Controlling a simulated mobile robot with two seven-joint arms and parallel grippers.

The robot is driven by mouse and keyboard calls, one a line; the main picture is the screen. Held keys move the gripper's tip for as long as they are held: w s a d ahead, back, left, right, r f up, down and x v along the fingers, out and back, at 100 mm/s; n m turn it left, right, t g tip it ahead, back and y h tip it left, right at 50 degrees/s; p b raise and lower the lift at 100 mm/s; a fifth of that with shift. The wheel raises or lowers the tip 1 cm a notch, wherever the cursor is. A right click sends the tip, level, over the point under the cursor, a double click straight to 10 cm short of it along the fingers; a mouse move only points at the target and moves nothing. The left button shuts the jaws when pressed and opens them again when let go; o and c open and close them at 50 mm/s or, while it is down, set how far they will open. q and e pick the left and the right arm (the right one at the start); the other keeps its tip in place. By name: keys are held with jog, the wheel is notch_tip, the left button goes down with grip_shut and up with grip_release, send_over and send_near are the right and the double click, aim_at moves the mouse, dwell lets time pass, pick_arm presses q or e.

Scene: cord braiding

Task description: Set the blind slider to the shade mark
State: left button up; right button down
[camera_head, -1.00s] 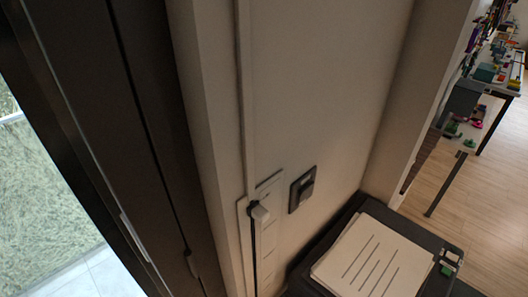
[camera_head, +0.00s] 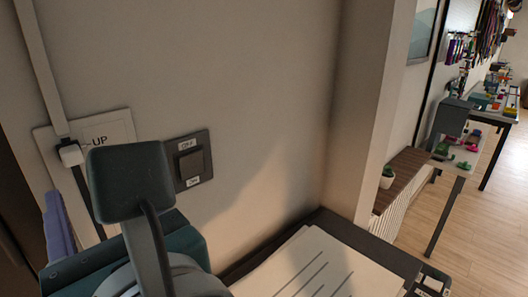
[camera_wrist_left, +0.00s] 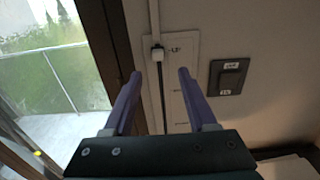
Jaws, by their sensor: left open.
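The blind slider is a small white knob (camera_head: 70,153) at the upper end of a dark slot in a pale wall plate (camera_head: 113,127). The knob sits level with the "UP" label. In the left wrist view the knob (camera_wrist_left: 158,54) is at the top of the slot, with fainter marks lower on the plate, too small to read. My left gripper (camera_wrist_left: 160,74) is open, its two purple fingers either side of the slot in that view, knob apart beyond the tips. In the head view one purple finger (camera_head: 58,225) shows; my arm hides the lower plate. My right gripper is not in view.
A dark ON/OFF switch (camera_head: 189,161) is on the wall right of the plate. Below, a dark surface holds lined white paper (camera_head: 305,268). A window (camera_wrist_left: 45,80) is left of the plate in the left wrist view. A wall edge (camera_head: 365,110) stands to the right.

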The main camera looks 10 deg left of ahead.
aim_at(72, 157)
pick_arm(q)
jog(key=p+x, duration=0.1)
jog(key=x, duration=0.3)
jog(key=p+x, duration=0.2)
jog(key=x, duration=0.2)
jog(key=shift+w+a+r, duration=0.1)
jog(key=shift+a+r, duration=0.15)
jog(key=shift+a, duration=0.25)
jog(key=shift+w+a+f, duration=0.1)
jog(key=shift+w+a, duration=0.3)
jog(key=shift+a, duration=0.05)
grip_shut()
dwell(0.4)
